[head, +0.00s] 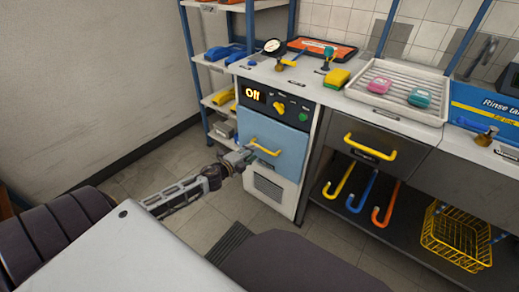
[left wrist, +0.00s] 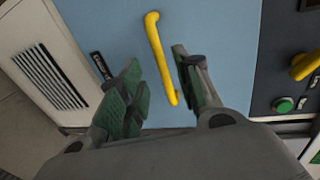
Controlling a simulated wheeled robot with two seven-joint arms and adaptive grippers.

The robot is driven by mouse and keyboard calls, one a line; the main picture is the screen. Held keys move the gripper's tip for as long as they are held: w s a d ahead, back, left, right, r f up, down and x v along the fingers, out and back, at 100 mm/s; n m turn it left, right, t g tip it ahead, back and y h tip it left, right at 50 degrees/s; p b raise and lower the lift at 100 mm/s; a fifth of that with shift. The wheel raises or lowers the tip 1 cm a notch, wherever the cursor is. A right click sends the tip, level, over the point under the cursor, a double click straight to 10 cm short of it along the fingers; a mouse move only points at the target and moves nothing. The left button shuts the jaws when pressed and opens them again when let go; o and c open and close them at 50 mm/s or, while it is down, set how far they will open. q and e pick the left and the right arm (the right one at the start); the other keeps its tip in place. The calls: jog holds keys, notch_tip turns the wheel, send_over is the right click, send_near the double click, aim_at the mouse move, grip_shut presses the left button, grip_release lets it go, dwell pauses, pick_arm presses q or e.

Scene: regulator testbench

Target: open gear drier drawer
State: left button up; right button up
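The gear drier (head: 310,172) is a white cabinet with a blue drawer front (head: 288,143), a dark control panel and a display reading "Off". The drawer looks closed. Its yellow handle (head: 265,148) also shows in the left wrist view (left wrist: 157,45). My left gripper (head: 250,154) is at the drawer front, close to the handle. In the left wrist view, its green-padded fingers (left wrist: 160,78) are apart, with the handle's lower part between them in the picture. I cannot tell whether either finger touches it. My right gripper is not in view.
A yellow knob (head: 280,107) and green button (head: 303,117) sit on the panel. Right of the drier are a grey drawer (head: 348,130), colored hooks (head: 362,190) and a yellow wire basket (head: 455,238). A shelf (head: 205,62) stands left. Floor before the drier is partly clear.

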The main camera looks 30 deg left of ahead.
aim_at(260, 147)
pick_arm(q)
jog(key=shift+b+x, duration=0.8)
jog(key=shift+x, duration=2.15)
jog(key=shift+w, duration=0.25)
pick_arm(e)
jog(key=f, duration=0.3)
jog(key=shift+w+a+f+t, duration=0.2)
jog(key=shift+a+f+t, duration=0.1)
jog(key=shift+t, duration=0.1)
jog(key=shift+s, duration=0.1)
pick_arm(q)
grip_shut()
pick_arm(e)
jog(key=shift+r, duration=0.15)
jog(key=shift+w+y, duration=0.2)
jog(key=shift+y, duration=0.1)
